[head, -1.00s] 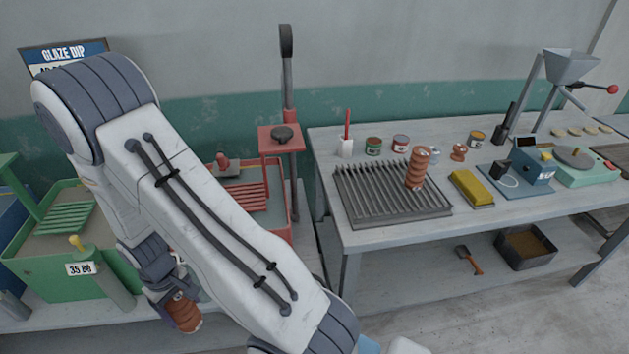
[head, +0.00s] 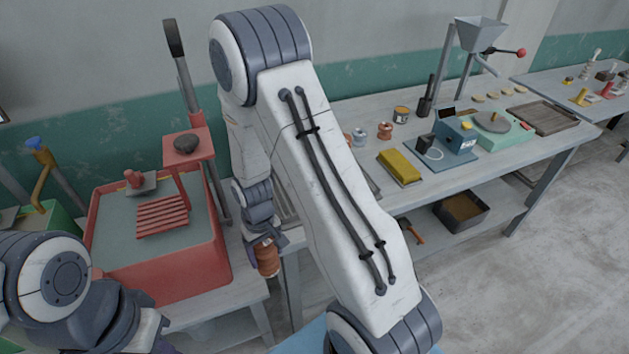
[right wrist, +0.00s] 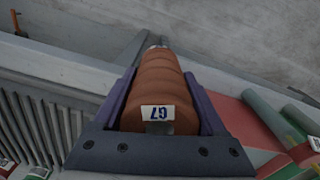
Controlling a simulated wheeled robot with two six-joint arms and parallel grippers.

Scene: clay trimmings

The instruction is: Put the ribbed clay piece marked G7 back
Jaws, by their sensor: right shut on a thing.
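My right gripper (head: 265,243) is shut on an orange-brown ribbed clay piece (head: 267,261), which hangs beside the left end of the workbench. In the right wrist view the ribbed piece (right wrist: 158,88) lies between the two purple fingers, its white label reading G7 upside down. The slatted metal rack (head: 285,206) on the bench is mostly hidden behind my right arm; in the right wrist view slats (right wrist: 38,122) show left of the gripper. My left arm shows at the lower left, but its jaws are out of sight.
A red basin (head: 218,255) with a red post stands left of the gripper. On the workbench are a yellow block (head: 400,167), a blue device (head: 455,137) and a green scale (head: 500,137). A dark bin (head: 462,212) sits on the lower shelf. My arm hides the bench's left part.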

